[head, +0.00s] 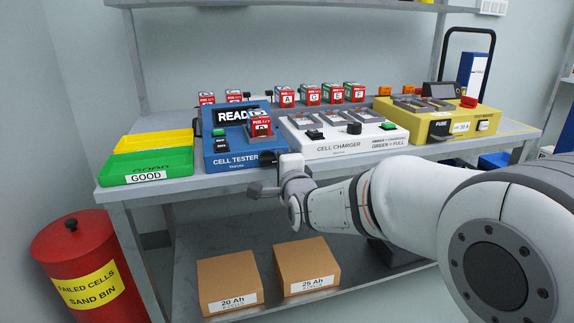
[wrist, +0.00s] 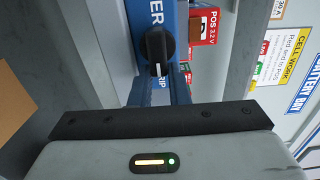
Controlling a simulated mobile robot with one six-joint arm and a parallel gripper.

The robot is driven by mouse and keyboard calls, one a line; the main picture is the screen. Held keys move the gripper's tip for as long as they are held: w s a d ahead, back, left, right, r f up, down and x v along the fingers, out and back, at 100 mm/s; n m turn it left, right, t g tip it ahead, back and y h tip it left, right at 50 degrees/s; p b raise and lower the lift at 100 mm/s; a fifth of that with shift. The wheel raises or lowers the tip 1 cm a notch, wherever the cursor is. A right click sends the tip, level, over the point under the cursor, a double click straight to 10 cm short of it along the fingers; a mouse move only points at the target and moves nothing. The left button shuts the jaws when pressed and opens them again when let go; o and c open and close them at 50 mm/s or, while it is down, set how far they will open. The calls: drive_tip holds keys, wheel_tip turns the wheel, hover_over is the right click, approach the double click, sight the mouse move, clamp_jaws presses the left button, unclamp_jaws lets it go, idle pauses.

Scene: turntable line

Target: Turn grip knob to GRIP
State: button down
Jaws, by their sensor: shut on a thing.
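The blue cell tester (head: 222,157) stands at the front of the bench, with a READ display on top. A black knob (head: 267,157) is at the right end of its front face. In the wrist view the knob (wrist: 157,50) has a white pointer line and sits on the blue face beside the lettering. My gripper (head: 277,160) is at this knob, coming from the front right. In the wrist view my gripper (wrist: 158,72) is shut on the knob. Its fingertips are dark and hard to make out.
A red cell (head: 261,127) stands in the tester. The white cell charger (head: 345,144) is close on the right, with the yellow fuse station (head: 450,122) beyond. Green (head: 146,167) and yellow trays lie at left. Boxes (head: 228,279) sit on the lower shelf.

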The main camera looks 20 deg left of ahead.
drive_tip(key=shift+s+a+r, duration=0.1)
drive_tip(key=shift+a+r, duration=0.1)
drive_tip(key=shift+a, duration=0.15)
drive_tip(key=c, duration=1.8)
unclamp_jaws()
drive_tip(key=o, duration=0.4)
drive_tip(key=shift+a+f, duration=0.1)
drive_tip(key=shift+f, duration=0.1)
drive_tip(key=shift+f, duration=0.1)
